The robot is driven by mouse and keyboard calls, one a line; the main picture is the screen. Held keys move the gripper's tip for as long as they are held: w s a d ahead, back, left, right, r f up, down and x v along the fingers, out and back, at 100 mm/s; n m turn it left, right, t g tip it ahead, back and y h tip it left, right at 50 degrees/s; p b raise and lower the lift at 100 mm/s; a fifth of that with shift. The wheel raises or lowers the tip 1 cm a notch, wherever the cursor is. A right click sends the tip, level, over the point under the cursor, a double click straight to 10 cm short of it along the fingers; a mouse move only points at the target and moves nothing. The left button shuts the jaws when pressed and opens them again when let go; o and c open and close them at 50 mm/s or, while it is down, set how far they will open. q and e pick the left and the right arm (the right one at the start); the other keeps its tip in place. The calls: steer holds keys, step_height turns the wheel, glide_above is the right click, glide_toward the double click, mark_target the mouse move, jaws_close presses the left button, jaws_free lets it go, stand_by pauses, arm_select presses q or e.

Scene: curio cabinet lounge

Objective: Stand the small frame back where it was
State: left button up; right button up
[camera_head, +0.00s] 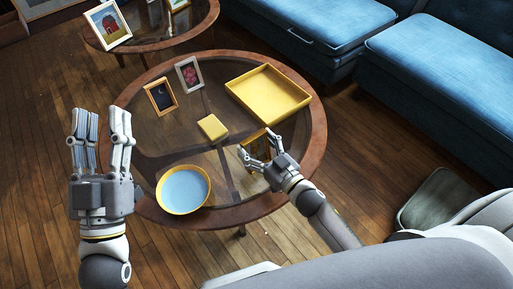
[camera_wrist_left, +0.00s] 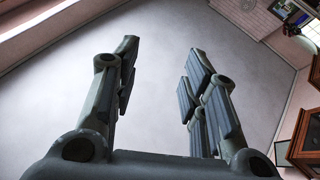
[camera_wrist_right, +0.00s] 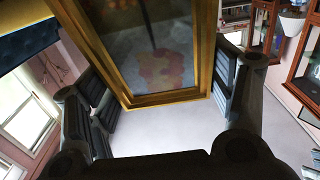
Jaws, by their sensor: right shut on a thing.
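My right gripper (camera_head: 256,148) is shut on a small gold frame (camera_head: 250,139) over the right part of the round glass-topped table (camera_head: 318,135). The right wrist view shows the gold frame (camera_wrist_right: 168,99) between the fingers, its picture dim with a pinkish shape. In the head view the fingers hide part of it, and I cannot tell whether it touches the table. My left gripper (camera_head: 101,120) is open and empty, left of the table; its spread fingers also show in the left wrist view (camera_wrist_left: 162,65).
On the table are a gold frame with a dark moon picture (camera_head: 160,96), a pale frame with a pink picture (camera_head: 189,75), a yellow tray (camera_head: 268,94), a yellow block (camera_head: 212,127) and a blue-lined bowl (camera_head: 183,189). A second table with frames (camera_head: 108,24) and blue sofas (camera_head: 440,80) stand behind.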

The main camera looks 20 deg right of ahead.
arm_select(q)
steer(key=shift+s+r+t, duration=0.45)
steer(key=shift+r+t, duration=0.05)
steer(key=shift+r, duration=0.15)
arm_select(e)
steer(key=shift+f, duration=0.2)
arm_select(q)
steer(key=shift+s+r, duration=0.1)
arm_select(e)
steer(key=shift+f, duration=0.1)
steer(key=o, duration=1.1)
